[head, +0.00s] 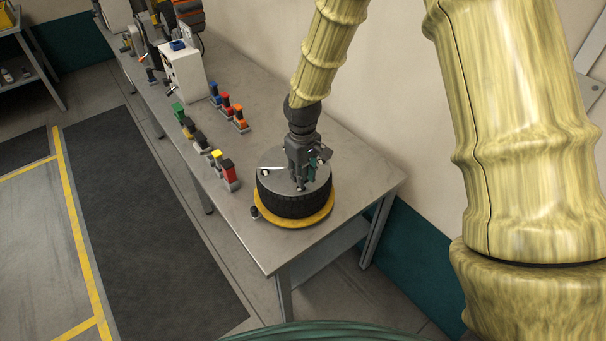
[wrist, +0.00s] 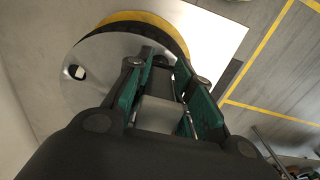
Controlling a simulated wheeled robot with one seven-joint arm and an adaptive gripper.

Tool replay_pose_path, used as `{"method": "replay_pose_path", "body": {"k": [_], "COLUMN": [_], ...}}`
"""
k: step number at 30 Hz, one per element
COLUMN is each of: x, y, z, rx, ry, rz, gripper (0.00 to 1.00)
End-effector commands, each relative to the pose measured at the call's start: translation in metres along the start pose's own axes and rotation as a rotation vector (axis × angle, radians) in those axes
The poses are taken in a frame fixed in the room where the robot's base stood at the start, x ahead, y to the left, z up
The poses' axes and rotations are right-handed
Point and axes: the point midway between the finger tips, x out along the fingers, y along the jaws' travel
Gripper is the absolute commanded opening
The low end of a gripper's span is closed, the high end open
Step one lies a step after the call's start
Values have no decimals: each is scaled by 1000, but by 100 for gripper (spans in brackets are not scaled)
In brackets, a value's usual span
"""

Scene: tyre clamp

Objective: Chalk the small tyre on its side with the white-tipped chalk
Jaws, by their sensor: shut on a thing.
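The tyre (head: 290,207) lies flat on a yellow round base (head: 300,222) near the table's front end, with a grey disc face upward. In the wrist view the tyre's dark tread (wrist: 120,27) and grey disc (wrist: 95,75) show behind the fingers. My gripper (head: 301,184) points down over the disc. It is shut on a grey and dark block-like piece (wrist: 160,115), seen between the green finger pads in the wrist view. This appears to be the chalk; its tip is hidden, and I cannot tell whether it touches the tyre.
Several coloured pieces in small holders, including a red one (head: 229,172), stand in rows on the grey table (head: 290,249) left of the tyre. A white machine (head: 184,72) stands farther back. A small dark knob (head: 254,211) sits beside the yellow base. The wall is close on the right.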

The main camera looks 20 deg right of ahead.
Motion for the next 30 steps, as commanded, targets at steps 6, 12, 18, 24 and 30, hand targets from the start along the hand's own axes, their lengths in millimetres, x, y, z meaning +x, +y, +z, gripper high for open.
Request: {"method": "replay_pose_path", "body": {"k": [6, 12, 18, 24, 30], "x": [-16, -28, -37, -36, -36], "y": [0, 0, 0, 0, 0], "z": [0, 0, 0, 0, 0], "rx": [0, 0, -1, -1, -1], "ry": [0, 1, 1, 0, 0], "rz": [0, 0, 0, 0, 0], "gripper": [2, 2, 2, 2, 2]}}
